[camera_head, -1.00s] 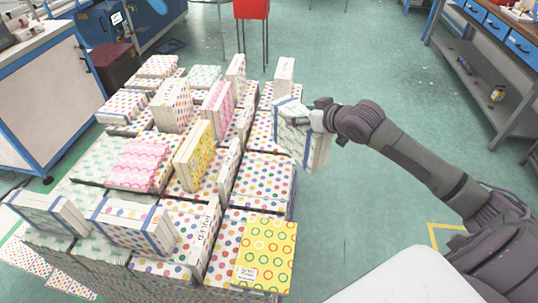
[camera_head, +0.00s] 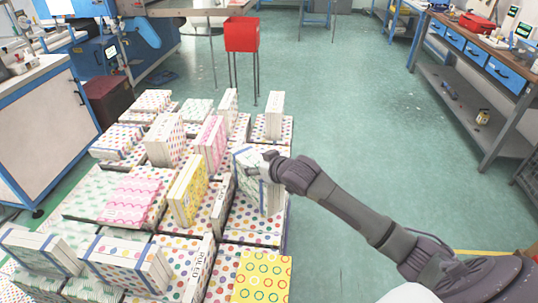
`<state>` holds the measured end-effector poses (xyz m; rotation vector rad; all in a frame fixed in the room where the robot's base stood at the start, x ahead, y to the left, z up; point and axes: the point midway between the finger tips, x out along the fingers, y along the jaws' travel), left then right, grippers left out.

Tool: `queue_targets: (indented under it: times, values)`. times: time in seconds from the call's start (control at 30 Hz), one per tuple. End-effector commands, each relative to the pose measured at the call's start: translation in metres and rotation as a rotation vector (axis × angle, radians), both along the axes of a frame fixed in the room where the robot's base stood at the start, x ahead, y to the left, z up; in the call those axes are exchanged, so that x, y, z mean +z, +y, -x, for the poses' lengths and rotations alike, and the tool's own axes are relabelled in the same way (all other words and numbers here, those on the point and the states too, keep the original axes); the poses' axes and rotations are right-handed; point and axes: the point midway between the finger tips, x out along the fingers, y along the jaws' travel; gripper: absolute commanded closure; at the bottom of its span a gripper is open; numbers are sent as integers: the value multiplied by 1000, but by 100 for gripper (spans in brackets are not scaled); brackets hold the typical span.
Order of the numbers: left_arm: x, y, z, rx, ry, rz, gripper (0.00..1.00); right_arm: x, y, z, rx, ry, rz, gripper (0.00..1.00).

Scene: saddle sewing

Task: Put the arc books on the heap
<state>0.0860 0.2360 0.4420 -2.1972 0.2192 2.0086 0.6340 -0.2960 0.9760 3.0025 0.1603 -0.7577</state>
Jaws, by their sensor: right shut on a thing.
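My right gripper (camera_head: 264,168) is shut on a book stack (camera_head: 244,158) with a pale, finely patterned cover and blue bands. The stack is upright and slightly tilted at the right side of the heap (camera_head: 262,220). Its lower part lies close to the dotted books there; I cannot tell whether it touches them. The pattern is too small to tell clearly whether it is arcs. Similar blue-banded stacks lie at the heap's front left (camera_head: 40,250) and front middle (camera_head: 125,262). My left gripper is not in view.
Upright yellow (camera_head: 187,192) and pink (camera_head: 210,145) books stand left of the held stack, and a white-spined stack (camera_head: 274,115) stands behind it. The green floor (camera_head: 370,140) right of the heap is clear.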

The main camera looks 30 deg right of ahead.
Motion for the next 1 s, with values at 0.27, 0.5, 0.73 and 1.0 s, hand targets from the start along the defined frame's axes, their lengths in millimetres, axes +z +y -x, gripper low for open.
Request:
queue_targets:
  times: [0.27,0.5,0.73,1.0]
  values:
    - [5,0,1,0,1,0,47,-19,2,-1,-1,-7,0,100]
    - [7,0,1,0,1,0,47,-37,2,-2,2,-11,-1,100]
    - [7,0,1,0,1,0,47,-37,2,-2,2,-11,-1,100]
    - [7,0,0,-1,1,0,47,-42,2,0,0,1,0,5]
